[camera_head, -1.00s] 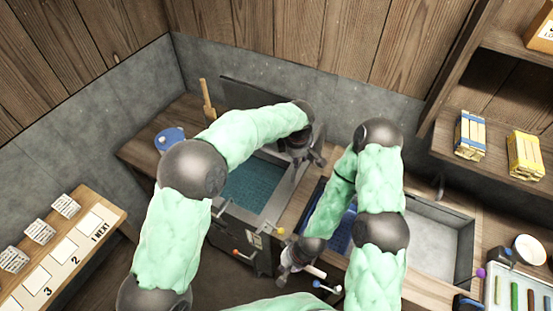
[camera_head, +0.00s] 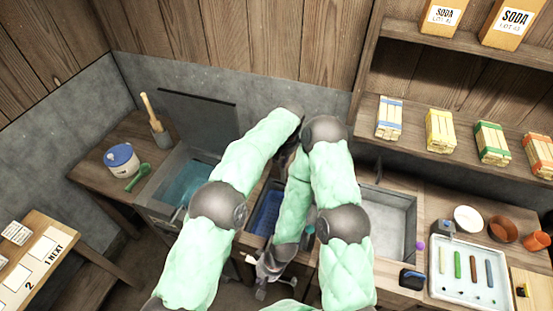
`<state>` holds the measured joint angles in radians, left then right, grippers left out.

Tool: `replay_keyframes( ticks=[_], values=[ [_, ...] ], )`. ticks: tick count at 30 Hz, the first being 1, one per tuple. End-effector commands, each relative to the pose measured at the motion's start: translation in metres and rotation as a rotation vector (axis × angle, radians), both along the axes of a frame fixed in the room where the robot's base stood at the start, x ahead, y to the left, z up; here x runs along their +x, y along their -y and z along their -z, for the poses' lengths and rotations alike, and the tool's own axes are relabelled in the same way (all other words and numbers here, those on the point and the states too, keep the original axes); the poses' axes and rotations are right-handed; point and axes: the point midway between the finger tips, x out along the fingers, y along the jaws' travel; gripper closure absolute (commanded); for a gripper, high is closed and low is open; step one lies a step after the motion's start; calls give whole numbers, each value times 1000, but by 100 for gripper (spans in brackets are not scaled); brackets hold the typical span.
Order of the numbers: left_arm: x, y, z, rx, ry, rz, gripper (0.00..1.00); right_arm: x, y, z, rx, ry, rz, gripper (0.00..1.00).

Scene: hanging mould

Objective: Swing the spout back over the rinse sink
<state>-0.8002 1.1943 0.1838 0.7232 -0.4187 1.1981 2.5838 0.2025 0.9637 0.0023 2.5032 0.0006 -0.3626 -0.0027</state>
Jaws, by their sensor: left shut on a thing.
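My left gripper (camera_head: 290,143) is at the back of the counter, behind the middle blue basin. It is shut on what I take to be the spout, but my arms hide its fingers and the spout itself. The rinse sink (camera_head: 407,222) appears to be the empty pale grey basin to the right of my arms. Its left part is hidden behind my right arm. My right gripper (camera_head: 272,268) hangs low in front of the blue basin, apart from the sink. Its fingers are too small and unclear to tell whether they are open.
A teal-filled vat (camera_head: 163,200) with a raised lid (camera_head: 200,112) stands left of the blue basin (camera_head: 263,222). A white crock (camera_head: 122,160) is farther left. Right of the sink are a tray (camera_head: 462,299) of coloured sticks and bowls. Shelves (camera_head: 400,103) hold wrapped bundles above.

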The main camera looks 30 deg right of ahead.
Motion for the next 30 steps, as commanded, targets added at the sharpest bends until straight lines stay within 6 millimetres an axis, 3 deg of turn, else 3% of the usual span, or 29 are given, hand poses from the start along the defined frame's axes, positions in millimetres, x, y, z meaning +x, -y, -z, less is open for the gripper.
replay_keyframes(
  ticks=[20, 21, 22, 23, 30],
  values=[
    [2, 7, 1, 0, 0, -40, 100, 0, 0, -3, 0, 0, 0, 100],
    [2, 7, 1, 0, 1, -40, 61, 0, 0, -3, 0, 0, 0, 100],
    [2, 7, 1, 0, 1, -40, 53, 0, 0, -3, 0, 0, 0, 100],
    [2, 7, 1, 0, 1, -40, 48, 0, 0, -3, 0, 0, 0, 100],
    [2, 7, 0, 0, 1, -40, 48, 0, 0, -3, 0, 0, 0, 100]
  ],
)
